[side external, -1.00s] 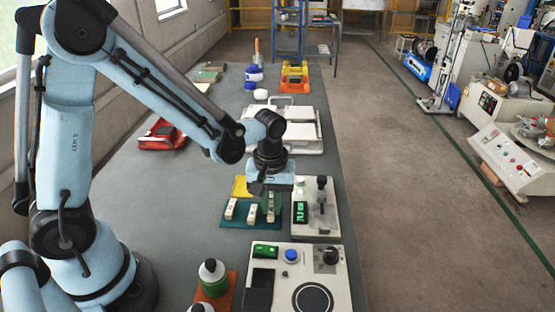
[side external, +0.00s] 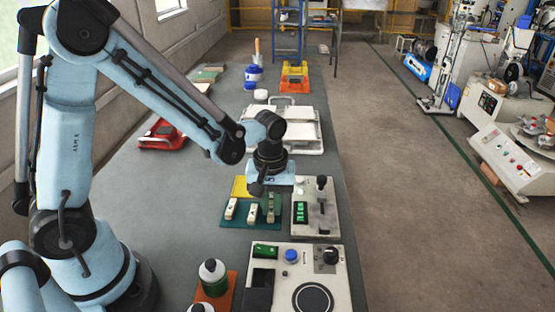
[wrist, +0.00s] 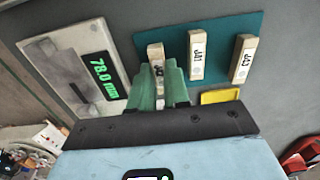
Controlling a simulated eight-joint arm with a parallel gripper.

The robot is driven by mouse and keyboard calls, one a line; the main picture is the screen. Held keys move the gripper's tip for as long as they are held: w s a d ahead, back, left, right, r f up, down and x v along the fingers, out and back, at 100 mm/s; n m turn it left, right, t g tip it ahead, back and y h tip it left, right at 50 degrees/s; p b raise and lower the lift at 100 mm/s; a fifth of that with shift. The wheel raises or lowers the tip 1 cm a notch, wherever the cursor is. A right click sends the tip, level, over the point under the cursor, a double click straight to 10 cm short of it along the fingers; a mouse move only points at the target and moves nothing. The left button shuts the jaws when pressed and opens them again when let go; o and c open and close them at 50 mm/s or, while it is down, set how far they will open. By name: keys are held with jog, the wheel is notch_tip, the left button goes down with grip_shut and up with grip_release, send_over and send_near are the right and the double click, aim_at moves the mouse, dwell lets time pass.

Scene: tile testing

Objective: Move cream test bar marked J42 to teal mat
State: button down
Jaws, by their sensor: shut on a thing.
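The teal mat (side external: 237,225) lies on the grey bench, and it also shows in the wrist view (wrist: 222,22). My gripper (wrist: 160,88) has green fingers shut on a cream bar (wrist: 155,52) at the mat's left end in the wrist view. Its mark is mostly hidden by the fingers. In the side view my gripper (side external: 271,200) is over the mat's right end. I cannot tell whether the held bar touches the mat. Two other cream bars with dark marks, a middle one (wrist: 196,56) and an outer one (wrist: 243,59), lie apart on the mat.
A gauge (side external: 317,210) with a green display reading 78.0 mm stands right beside the mat. A yellow mat (side external: 239,187) adjoins the teal mat. A control box (side external: 330,275) and bottle (side external: 213,273) stand nearer. A white tray-like case (side external: 310,130) lies behind.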

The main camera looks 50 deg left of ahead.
jog(key=shift+f, duration=0.2)
jog(key=c, duration=1)
grip_release()
jog(key=shift+o, duration=0.3)
jog(key=o, duration=0.3)
jog(key=shift+r, duration=3)
